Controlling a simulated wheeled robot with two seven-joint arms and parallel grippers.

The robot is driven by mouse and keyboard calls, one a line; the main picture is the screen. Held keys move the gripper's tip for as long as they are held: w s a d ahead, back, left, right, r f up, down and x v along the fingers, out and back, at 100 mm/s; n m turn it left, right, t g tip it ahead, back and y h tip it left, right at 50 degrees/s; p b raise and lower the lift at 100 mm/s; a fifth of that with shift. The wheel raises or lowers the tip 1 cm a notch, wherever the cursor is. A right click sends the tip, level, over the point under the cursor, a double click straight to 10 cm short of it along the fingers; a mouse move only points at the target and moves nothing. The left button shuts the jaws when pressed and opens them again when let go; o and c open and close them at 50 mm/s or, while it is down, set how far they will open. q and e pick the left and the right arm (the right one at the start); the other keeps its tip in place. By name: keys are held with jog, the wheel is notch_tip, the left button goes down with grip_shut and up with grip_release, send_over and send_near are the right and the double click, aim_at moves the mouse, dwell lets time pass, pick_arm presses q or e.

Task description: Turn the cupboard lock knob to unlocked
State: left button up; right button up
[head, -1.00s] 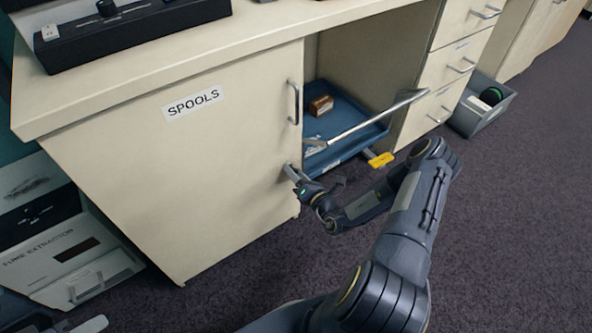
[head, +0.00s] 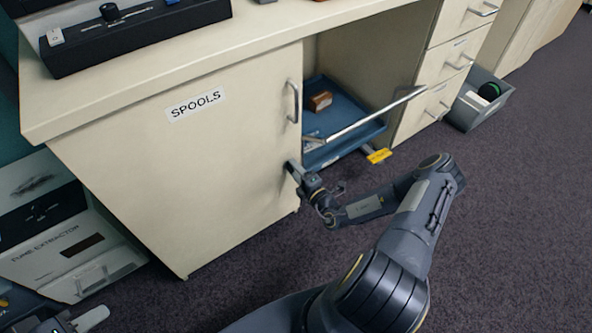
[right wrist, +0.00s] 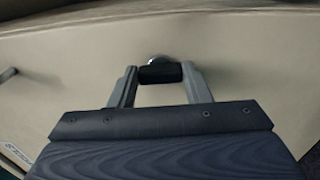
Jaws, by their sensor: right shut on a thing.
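The cupboard door labelled SPOOLS (head: 180,150) is closed. The lock knob (right wrist: 160,73) is a small dark bar on a round silver base, set in the pale door. My right gripper (right wrist: 160,76) has one finger on each side of the knob and is shut on it. In the head view the right gripper (head: 293,169) is at the door's right edge, below the handle (head: 293,101), and hides the knob. No lock marking is readable.
A blue tray (head: 362,137) with a brown block stands in the open bay right of the door. A yellow tag (head: 379,156) is by its front edge. A grey bin (head: 480,105) stands beside the drawers. A fume extractor box (head: 60,240) is at left. The carpet at right is clear.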

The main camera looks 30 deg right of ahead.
jog(key=shift+m, duration=0.3)
jog(key=o, duration=1)
jog(key=s, duration=0.2)
jog(key=s+p, duration=0.1)
jog(key=s, duration=0.4)
jog(key=shift+s+d+p, duration=0.3)
jog(key=shift+s, duration=0.1)
